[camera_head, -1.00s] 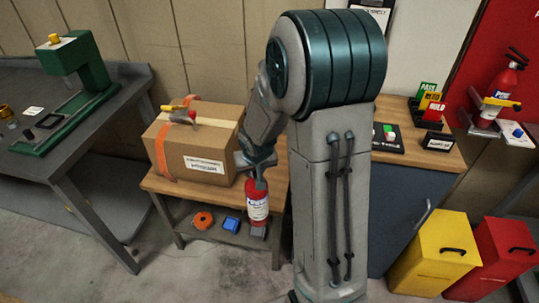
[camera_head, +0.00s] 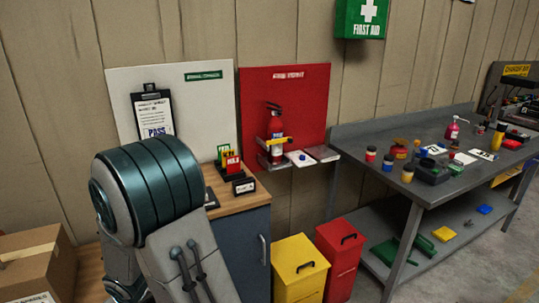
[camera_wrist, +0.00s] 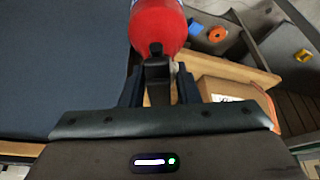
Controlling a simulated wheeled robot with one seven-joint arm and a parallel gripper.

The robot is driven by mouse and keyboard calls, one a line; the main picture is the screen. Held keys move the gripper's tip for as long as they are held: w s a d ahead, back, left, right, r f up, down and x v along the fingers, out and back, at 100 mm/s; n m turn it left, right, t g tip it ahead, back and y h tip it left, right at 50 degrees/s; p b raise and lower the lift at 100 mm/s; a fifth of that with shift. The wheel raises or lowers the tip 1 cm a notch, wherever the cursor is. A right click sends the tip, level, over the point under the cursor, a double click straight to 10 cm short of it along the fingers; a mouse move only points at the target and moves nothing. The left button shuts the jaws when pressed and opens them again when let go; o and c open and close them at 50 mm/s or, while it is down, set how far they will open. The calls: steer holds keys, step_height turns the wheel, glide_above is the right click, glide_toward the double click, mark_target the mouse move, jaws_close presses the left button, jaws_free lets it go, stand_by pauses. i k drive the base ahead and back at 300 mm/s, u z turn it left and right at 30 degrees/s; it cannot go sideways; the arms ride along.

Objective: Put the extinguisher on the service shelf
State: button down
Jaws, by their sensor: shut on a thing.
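My gripper (camera_wrist: 158,66) shows in the wrist view, shut on the black top of a red extinguisher (camera_wrist: 157,24). Its lower part is cut off by the frame edge. The head view shows my arm at lower left, but the gripper and held extinguisher are out of that view. A second red extinguisher (camera_head: 276,128) stands upright in a bracket with a yellow strap on the red wall panel (camera_head: 304,98). Beside it are small grey shelf plates, one with a white tag (camera_head: 299,157), one plate (camera_head: 322,153) looking mostly bare. I cannot tell which is the service shelf.
A blue cabinet (camera_head: 242,243) with a wooden top stands left of the panel. Yellow (camera_head: 298,268) and red (camera_head: 341,259) bins stand below it. A grey workbench (camera_head: 402,185) with several items is at right. A cardboard box (camera_head: 35,262) is at lower left.

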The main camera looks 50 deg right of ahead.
mark_target(326, 154)
steer(key=z, duration=0.4)
steer(key=k, duration=0.85)
steer(key=z, duration=1.3)
steer(key=i, duration=0.7)
steer(key=z, duration=0.85)
steer(key=i, duration=0.85)
steer(key=u, duration=0.7)
steer(key=i, duration=0.85)
steer(key=u, duration=0.65)
